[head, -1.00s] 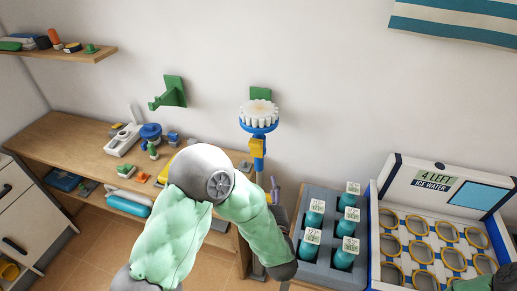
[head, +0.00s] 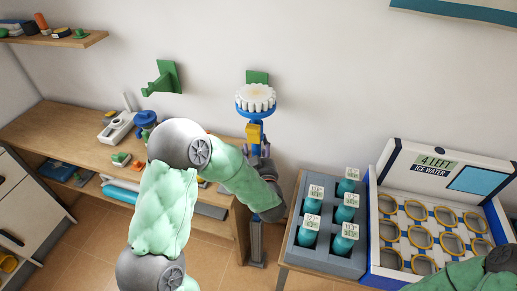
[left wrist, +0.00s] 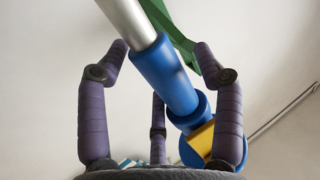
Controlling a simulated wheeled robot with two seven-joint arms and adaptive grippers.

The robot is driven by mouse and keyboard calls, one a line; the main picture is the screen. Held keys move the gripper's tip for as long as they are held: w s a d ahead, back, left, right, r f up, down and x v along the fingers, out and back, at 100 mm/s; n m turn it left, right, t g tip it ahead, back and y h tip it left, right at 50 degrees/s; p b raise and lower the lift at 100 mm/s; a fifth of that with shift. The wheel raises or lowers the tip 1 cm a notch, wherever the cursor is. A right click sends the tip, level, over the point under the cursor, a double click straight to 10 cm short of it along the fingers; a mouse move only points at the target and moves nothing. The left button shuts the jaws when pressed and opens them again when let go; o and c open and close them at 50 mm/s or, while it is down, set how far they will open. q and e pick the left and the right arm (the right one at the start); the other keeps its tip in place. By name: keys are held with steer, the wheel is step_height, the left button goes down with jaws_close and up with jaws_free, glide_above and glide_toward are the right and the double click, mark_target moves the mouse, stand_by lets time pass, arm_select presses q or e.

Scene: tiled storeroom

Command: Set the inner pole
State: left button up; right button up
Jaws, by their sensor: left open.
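The pole stands upright by the wall in the head view, with a white scalloped round head (head: 257,97) on a blue cup, a yellow clamp (head: 254,132) below it and a grey lower post (head: 257,242). In the left wrist view, a silver tube (left wrist: 126,18) enters a blue sleeve (left wrist: 164,75), with the yellow clamp (left wrist: 200,138) at the lower end of the picture. My left gripper (left wrist: 160,62) is open, its purple fingers spread on both sides of the sleeve. In the head view my left arm hides most of that gripper. My right gripper is not in view.
A grey crate of teal bottles (head: 309,231) and a white "Ice water" box (head: 437,215) with round holders stand right of the pole. A wooden bench (head: 60,128) with small items is at left. A green bracket (head: 163,78) juts from the wall.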

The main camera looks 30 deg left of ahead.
arm_select(q)
jaws_close()
step_height(320, 180, down, 10)
steer(key=b, duration=0.7)
steer(key=shift+f+b, duration=0.1)
steer(key=shift+b, duration=0.25)
steer(key=shift+s+f+b, duration=0.1)
steer(key=shift+f+b, duration=0.2)
steer(key=shift+f, duration=0.15)
steer(key=shift+d+f, duration=0.1)
steer(key=shift+f, duration=0.15)
steer(key=shift+c, duration=0.3)
jaws_free()
steer(key=shift+f, duration=0.1)
steer(key=shift+o, duration=0.3)
steer(key=shift+r, duration=0.35)
